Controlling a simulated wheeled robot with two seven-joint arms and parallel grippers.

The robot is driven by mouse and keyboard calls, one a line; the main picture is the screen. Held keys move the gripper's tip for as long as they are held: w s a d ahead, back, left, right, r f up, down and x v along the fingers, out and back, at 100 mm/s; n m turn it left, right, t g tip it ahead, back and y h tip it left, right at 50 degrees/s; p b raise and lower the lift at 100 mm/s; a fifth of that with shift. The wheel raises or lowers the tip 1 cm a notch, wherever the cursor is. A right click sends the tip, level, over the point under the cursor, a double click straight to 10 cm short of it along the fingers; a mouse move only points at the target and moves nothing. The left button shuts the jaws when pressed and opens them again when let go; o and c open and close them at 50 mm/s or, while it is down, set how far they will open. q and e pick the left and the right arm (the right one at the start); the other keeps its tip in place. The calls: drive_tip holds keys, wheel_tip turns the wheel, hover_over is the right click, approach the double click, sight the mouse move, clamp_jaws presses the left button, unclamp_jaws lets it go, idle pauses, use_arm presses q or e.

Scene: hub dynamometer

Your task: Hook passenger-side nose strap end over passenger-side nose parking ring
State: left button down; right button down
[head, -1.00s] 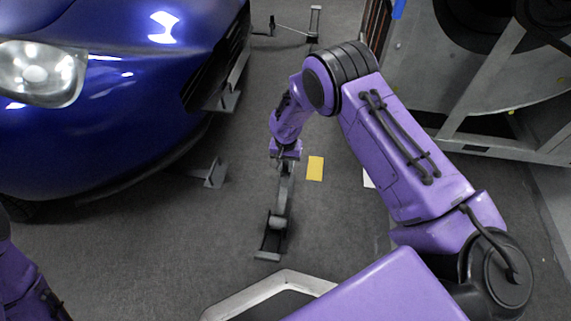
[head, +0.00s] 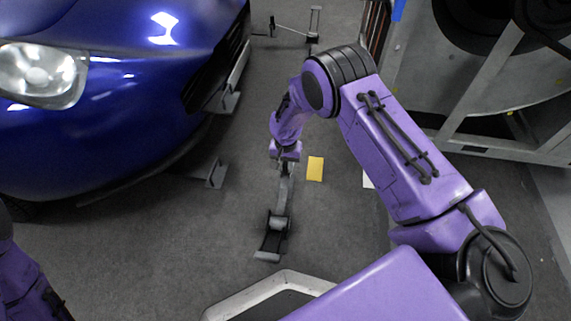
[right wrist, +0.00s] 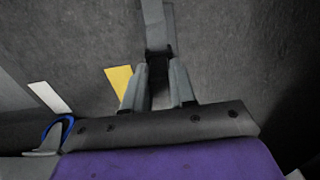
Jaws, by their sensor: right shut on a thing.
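My right gripper (head: 284,166) points down over the floor in front of the blue car. In the right wrist view its two fingers (right wrist: 158,88) are closed about a dark strap end fitting (right wrist: 159,54). A grey strap (right wrist: 153,18) runs away from that fitting. In the head view a grey strap-like length (head: 281,192) leads from the gripper to a ratchet-like part (head: 277,222) and a flat dark foot (head: 268,254). I cannot make out the parking ring for sure. A blue loop (right wrist: 62,130) shows at the left of the right wrist view. My left gripper is out of view.
The blue car (head: 110,130) fills the left, with grey brackets (head: 212,174) low at its nose. A yellow card (head: 315,168) and a white card (head: 368,179) lie on the floor. A grey metal frame (head: 480,140) stands at right. Floor between car and frame is mostly clear.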

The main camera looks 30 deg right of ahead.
sight(286, 171)
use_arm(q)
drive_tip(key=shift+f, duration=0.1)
use_arm(e)
drive_tip(key=shift+f, duration=0.15)
